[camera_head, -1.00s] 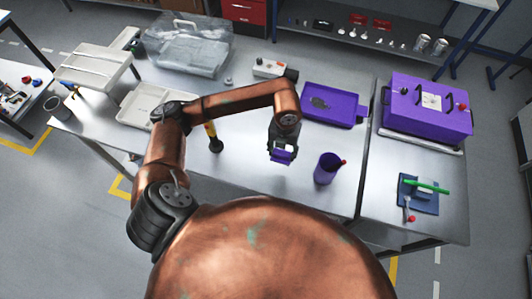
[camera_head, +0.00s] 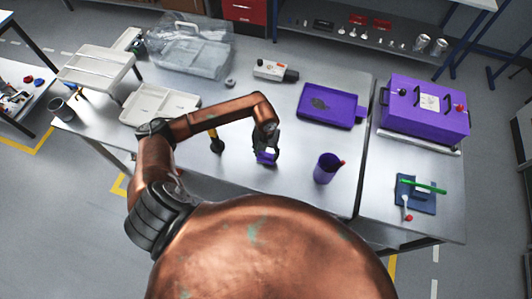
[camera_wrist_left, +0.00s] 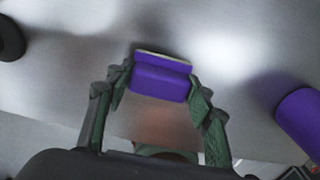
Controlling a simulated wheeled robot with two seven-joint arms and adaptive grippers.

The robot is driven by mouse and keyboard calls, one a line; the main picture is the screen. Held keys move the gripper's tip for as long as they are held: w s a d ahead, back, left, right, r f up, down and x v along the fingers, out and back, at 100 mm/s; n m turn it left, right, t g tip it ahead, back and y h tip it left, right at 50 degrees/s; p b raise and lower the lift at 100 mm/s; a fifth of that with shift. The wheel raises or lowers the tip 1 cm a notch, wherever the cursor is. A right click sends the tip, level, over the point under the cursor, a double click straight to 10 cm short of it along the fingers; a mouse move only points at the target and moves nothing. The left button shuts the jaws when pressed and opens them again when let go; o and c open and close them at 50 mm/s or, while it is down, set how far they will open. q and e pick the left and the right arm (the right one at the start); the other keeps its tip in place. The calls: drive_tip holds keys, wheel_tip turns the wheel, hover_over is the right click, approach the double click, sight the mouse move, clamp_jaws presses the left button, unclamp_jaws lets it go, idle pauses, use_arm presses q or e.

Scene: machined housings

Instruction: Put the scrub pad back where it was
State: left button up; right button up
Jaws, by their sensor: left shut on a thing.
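The scrub pad, a small purple block with a pale edge layer (camera_wrist_left: 160,80), is between the fingers of my left gripper (camera_wrist_left: 155,100) in the left wrist view. In the head view the purple pad (camera_head: 266,158) shows at the tip of my left gripper (camera_head: 265,150), over the bench. The gripper is shut on it. I cannot tell whether the pad touches the bench top. My right gripper is not in view.
A purple cup (camera_head: 326,168) stands right of the gripper. A purple tray (camera_head: 331,106) with a dark patch lies behind it. A black and yellow upright tool (camera_head: 216,142) stands to the left. A purple box (camera_head: 425,107) and blue mat (camera_head: 416,195) are at right. Bench between is clear.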

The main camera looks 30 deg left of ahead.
sight(266, 154)
use_arm(q)
drive_tip(key=shift+f, duration=0.2)
drive_tip(key=o, duration=1.1)
drive_tip(key=shift+w+r, duration=0.1)
drive_tip(key=shift+r, duration=0.4)
wheel_tip(266, 154, up, 12)
drive_tip(key=b, duration=0.1)
drive_tip(key=shift+f, duration=0.25)
